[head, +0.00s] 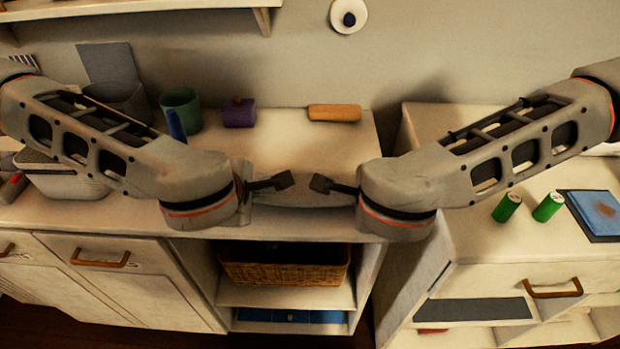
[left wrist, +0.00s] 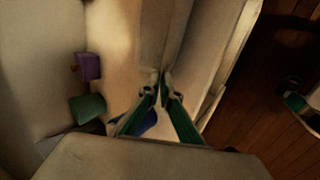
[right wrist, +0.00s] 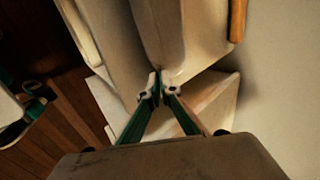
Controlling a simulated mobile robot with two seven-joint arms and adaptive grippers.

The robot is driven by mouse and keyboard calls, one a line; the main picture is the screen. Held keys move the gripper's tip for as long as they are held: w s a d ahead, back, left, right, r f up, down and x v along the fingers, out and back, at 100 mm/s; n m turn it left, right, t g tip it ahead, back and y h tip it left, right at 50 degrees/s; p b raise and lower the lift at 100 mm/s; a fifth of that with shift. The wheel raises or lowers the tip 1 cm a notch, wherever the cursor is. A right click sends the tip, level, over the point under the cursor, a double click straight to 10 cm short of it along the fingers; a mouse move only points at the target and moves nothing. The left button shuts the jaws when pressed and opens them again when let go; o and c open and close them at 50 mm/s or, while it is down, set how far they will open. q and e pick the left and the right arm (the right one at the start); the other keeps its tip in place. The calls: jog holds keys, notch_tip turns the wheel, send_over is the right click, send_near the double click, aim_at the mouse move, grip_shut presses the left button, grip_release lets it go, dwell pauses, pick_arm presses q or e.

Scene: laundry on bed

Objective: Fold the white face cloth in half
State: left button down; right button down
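The white face cloth (head: 304,196) shows as a pale sheet between my two grippers, at the front of the cabinet top. My left gripper (head: 284,181) and my right gripper (head: 322,184) face each other a short way apart. In the left wrist view, my left fingers (left wrist: 162,78) are closed together at the edge of the cloth (left wrist: 162,35). In the right wrist view, my right fingers (right wrist: 158,86) are likewise closed at the cloth's edge (right wrist: 158,35). The cloth's outer parts are hidden behind my wrists in the head view.
A teal cup (head: 181,108), purple box (head: 238,113) and orange block (head: 335,112) stand behind. A pale basket (head: 62,178) is at left. A wicker basket (head: 284,270) is on a shelf below.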

pick_arm(q)
jog(key=shift+f, duration=0.25)
pick_arm(e)
jog(key=shift+f, duration=0.3)
jog(key=shift+s, duration=0.1)
pick_arm(q)
jog(key=shift+s, duration=0.15)
pick_arm(e)
jog(key=shift+s, duration=0.1)
pick_arm(q)
jog(key=c, duration=2)
grip_release()
jog(key=shift+a, duration=0.1)
pick_arm(e)
jog(key=c, duration=2)
grip_release()
jog(key=shift+r, duration=0.15)
